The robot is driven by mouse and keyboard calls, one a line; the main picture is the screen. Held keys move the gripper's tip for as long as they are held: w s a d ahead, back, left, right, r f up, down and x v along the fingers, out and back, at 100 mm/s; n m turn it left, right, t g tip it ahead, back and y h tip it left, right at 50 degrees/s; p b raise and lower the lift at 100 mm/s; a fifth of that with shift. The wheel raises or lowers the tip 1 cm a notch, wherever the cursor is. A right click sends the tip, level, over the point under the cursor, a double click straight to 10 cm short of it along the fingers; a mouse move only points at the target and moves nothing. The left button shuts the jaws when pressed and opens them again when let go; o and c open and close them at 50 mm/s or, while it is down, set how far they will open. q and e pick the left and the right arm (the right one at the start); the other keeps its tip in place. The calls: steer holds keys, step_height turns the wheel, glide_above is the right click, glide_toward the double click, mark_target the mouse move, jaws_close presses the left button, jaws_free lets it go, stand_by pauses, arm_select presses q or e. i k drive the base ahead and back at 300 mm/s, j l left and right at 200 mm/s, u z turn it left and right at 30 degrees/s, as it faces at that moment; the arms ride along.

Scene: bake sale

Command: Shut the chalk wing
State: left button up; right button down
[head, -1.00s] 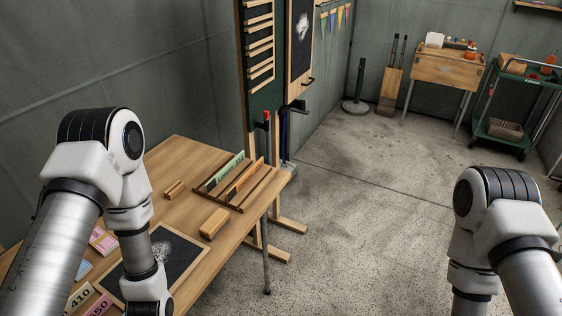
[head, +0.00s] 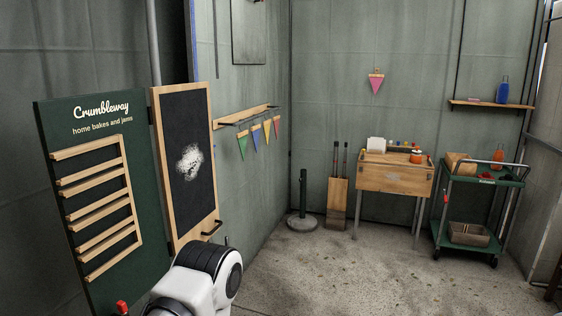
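The chalk wing (head: 185,125) is a black chalkboard panel in a pale wooden frame, with a white chalk smudge in its middle. It is hinged along the right edge of the green Crumbleway board (head: 95,112) and stands open, swung out to the right of it. A dark handle (head: 212,229) sits at the wing's lower right corner. One of my arm links covers the area just below the wing. Neither of my grippers is in view.
Slatted wooden racks (head: 105,208) are on the green board. A bunting string with pennants (head: 267,130) hangs on the wall behind the wing. A wooden stand (head: 395,178), a green trolley (head: 480,205) and a dark post (head: 302,195) stand farther back. The floor between is clear.

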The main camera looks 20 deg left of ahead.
mark_target(180, 115)
steer(key=i+u, duration=0.15)
steer(key=i, duration=0.35)
steer(key=i+l+u, duration=0.15)
steer(key=i, duration=0.3)
steer(key=i+l+u, duration=0.15)
steer(key=i, duration=0.3)
